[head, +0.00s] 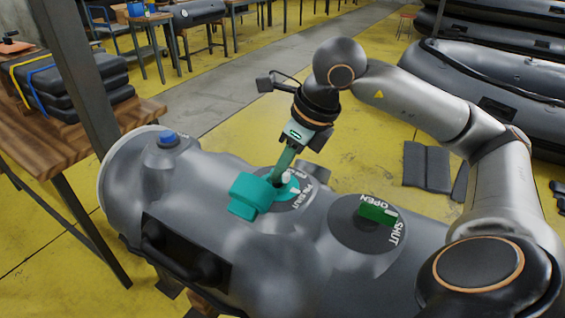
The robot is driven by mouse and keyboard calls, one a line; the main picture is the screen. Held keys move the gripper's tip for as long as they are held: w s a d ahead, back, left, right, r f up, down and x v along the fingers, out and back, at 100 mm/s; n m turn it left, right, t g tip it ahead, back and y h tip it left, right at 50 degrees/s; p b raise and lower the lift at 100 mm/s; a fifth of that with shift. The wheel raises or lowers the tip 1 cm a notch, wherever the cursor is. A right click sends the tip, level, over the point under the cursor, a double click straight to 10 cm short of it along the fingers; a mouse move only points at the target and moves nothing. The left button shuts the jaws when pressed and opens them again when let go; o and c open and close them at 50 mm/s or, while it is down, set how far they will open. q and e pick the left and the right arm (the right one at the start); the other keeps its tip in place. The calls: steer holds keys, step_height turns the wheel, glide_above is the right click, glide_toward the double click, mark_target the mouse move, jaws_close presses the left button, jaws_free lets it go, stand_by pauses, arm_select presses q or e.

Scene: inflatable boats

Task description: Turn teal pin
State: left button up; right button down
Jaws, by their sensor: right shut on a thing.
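The teal valve (292,190) sits in a dark round plate on top of the grey boat tube (180,205). White lettering beside the valve is partly covered and hard to read. My left gripper is out of view.
A green handle (377,211) on a second round plate lies to the right, between the words OPEN and SHUT. A blue cap (168,137) is at the tube's left end. A wooden table (60,150) with folded black packs stands at left. More boats (480,85) lie behind my right arm.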

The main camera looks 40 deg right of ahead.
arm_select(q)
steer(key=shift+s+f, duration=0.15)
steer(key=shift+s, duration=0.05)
arm_select(e)
steer(key=shift+m, duration=0.3)
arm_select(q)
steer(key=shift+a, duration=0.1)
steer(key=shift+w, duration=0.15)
arm_select(e)
steer(key=c, duration=0.9)
jaws_free()
steer(key=shift+s+r, duration=0.1)
steer(key=shift+r, duration=0.4)
arm_select(q)
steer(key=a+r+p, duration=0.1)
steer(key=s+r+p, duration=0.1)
steer(key=p, duration=0.1)
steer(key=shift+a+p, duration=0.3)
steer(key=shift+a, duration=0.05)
arm_select(e)
steer(key=v, duration=1.1)
steer(key=shift+s+r, duration=0.25)
